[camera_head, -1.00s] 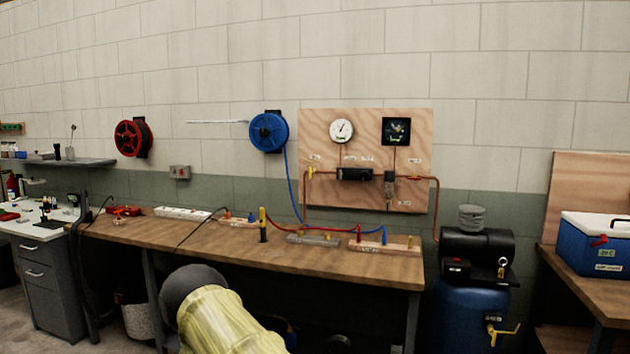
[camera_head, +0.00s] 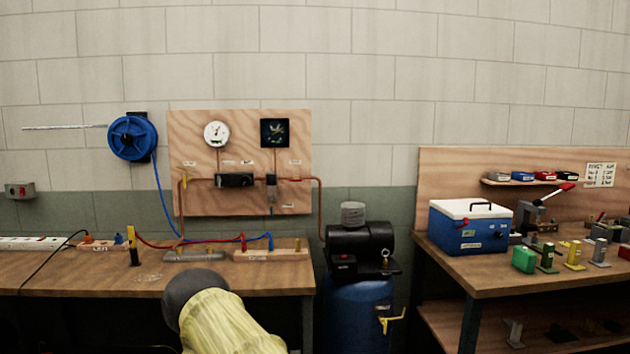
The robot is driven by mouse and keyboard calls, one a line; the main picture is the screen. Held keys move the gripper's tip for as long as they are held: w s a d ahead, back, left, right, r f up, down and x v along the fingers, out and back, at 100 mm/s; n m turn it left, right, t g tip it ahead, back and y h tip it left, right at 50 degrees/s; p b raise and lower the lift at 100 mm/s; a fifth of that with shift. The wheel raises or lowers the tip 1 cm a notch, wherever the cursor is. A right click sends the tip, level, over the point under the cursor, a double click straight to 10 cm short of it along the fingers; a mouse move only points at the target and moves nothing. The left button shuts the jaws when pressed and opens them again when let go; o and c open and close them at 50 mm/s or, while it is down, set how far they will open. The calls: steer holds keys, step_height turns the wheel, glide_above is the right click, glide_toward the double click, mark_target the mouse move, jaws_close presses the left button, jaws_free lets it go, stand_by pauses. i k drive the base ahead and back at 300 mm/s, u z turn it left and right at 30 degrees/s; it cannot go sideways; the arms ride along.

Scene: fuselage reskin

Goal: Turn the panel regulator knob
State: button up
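A plywood panel (camera_head: 205,130) is mounted on the wall behind the left bench. It carries a white round gauge (camera_head: 216,134), a dark square gauge (camera_head: 275,133), a black block (camera_head: 235,180) on copper piping and a small regulator-like fitting (camera_head: 271,187) under the dark gauge. I cannot make out which part is the knob. My arm, yellow with a dark rounded end, rises at the bottom centre in front of the bench, well short of the panel. My gripper is not visible.
The wooden bench (camera_head: 120,278) below the panel holds hoses, a power strip (camera_head: 32,243) and labelled blocks. A blue hose reel (camera_head: 133,138) hangs left. A blue compressor (camera_head: 358,310) stands right of the bench. A second bench (camera_head: 480,279) holds a cooler (camera_head: 466,230) and tools.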

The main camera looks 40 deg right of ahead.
mark_target(245, 180)
steer(key=z, duration=0.5)
steer(key=i, duration=1.2)
steer(key=u, duration=0.25)
